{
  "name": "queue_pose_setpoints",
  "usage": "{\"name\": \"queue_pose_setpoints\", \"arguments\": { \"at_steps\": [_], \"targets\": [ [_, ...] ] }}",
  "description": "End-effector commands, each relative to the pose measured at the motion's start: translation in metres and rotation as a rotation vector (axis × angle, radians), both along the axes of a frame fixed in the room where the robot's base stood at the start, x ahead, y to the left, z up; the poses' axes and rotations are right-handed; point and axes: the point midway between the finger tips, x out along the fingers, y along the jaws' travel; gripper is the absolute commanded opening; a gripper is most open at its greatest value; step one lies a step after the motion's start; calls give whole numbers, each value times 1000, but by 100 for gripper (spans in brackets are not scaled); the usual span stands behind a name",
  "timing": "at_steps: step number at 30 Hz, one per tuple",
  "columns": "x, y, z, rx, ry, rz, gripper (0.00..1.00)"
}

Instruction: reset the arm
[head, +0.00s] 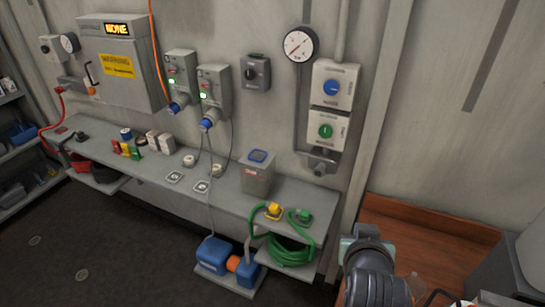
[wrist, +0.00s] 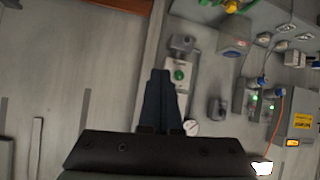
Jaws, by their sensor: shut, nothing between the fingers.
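My gripper (wrist: 162,78) shows in the wrist view as two dark fingers closed together, pointing up the picture, with nothing held between them. The fingers appear in front of the wall beside a panel with a green knob. Part of my arm shows at the lower right of the head view, in front of a brown wooden surface; the fingers cannot be made out there. The wrist view is turned, with the bench at its top right.
A grey bench (head: 135,172) runs along the wall, holding a grey bin (head: 257,178). A green hose (head: 288,250) and blue pump (head: 212,256) sit below. Wall fixtures include a gauge (head: 299,45) and a warning cabinet (head: 120,65). Dark floor at left front is mostly clear.

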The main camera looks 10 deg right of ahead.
Motion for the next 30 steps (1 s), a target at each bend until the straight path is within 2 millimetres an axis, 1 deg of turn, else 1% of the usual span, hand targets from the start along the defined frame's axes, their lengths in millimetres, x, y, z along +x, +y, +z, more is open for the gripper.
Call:
{"name": "queue_pose_setpoints", "arguments": {
  "at_steps": [1,2,3,5,6,7,8,9,11,12,14,15,18,21,24,30],
  "targets": [
    [18,16,29,-44,-110,41,0],
    [25,25,49,-66,-172,60,0],
    [33,38,76,-91,-256,86,0],
    [40,59,117,-126,-383,125,0],
    [41,74,144,-145,-468,150,0],
    [40,86,164,-158,-533,170,0],
    [37,98,183,-169,-597,189,0],
    [31,114,210,-183,-685,214,0],
    [18,138,246,-196,-818,250,0],
    [6,153,268,-202,-903,272,0],
    [-15,173,298,-205,-1024,302,0],
    [-30,184,315,-205,-1097,317,0],
    [-64,204,347,-201,-1246,348,0],
    [-88,214,365,-194,-1340,363,0],
    [-100,218,374,-190,-1384,370,0],
    [-100,218,374,-190,-1386,371,0]
  ]
}}
